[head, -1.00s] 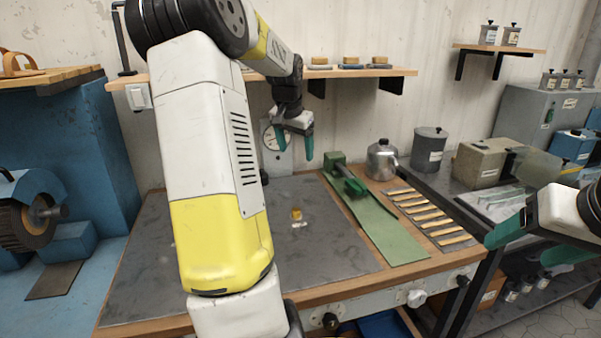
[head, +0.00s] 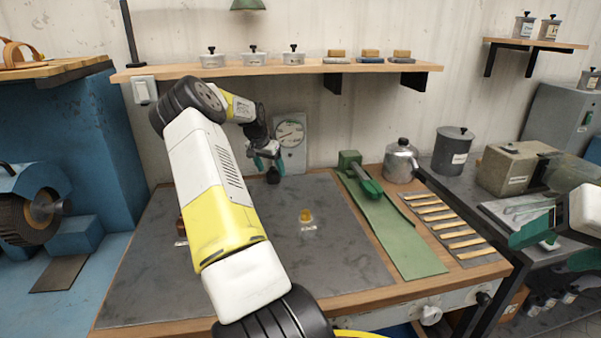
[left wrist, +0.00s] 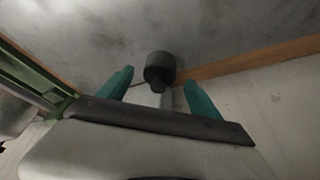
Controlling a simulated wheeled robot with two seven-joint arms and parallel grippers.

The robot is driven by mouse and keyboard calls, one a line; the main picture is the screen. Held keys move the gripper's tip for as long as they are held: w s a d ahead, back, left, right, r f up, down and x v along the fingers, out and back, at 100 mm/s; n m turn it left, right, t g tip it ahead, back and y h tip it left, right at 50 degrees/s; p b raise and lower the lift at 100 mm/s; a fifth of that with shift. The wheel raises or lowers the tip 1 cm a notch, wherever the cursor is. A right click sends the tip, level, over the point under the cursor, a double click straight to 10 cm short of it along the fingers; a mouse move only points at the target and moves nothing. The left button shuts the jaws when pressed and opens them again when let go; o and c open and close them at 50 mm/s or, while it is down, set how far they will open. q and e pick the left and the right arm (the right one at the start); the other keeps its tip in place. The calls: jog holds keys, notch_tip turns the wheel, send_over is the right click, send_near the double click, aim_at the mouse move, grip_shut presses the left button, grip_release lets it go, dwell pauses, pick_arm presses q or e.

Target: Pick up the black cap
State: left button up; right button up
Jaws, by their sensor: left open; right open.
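The black cap (head: 273,176) stands at the back of the dark mat, in front of the dial gauge. In the left wrist view it is a dark cylinder (left wrist: 160,66) with a narrower end, between and just beyond the fingertips. My left gripper (head: 266,162) is open and empty, close above the cap in the head view. Its two green fingers (left wrist: 160,90) are spread to either side of the cap. I cannot tell whether they touch it. My right gripper (head: 545,246) is open and empty at the right edge, away from the cap.
A dial gauge (head: 291,140) stands close behind the cap. A small amber item (head: 306,215) lies mid-mat (head: 335,255). A green tool (head: 362,180), a metal pot (head: 401,160) and wooden sticks (head: 450,225) are to the right. A wall shelf (head: 300,68) runs above.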

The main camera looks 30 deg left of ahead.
pick_arm(q)
jog(key=shift+x, duration=0.9)
jog(key=shift+c, duration=0.4)
jog(key=c, duration=1.3)
jog(key=shift+r, duration=0.1)
jog(key=shift+c, duration=0.2)
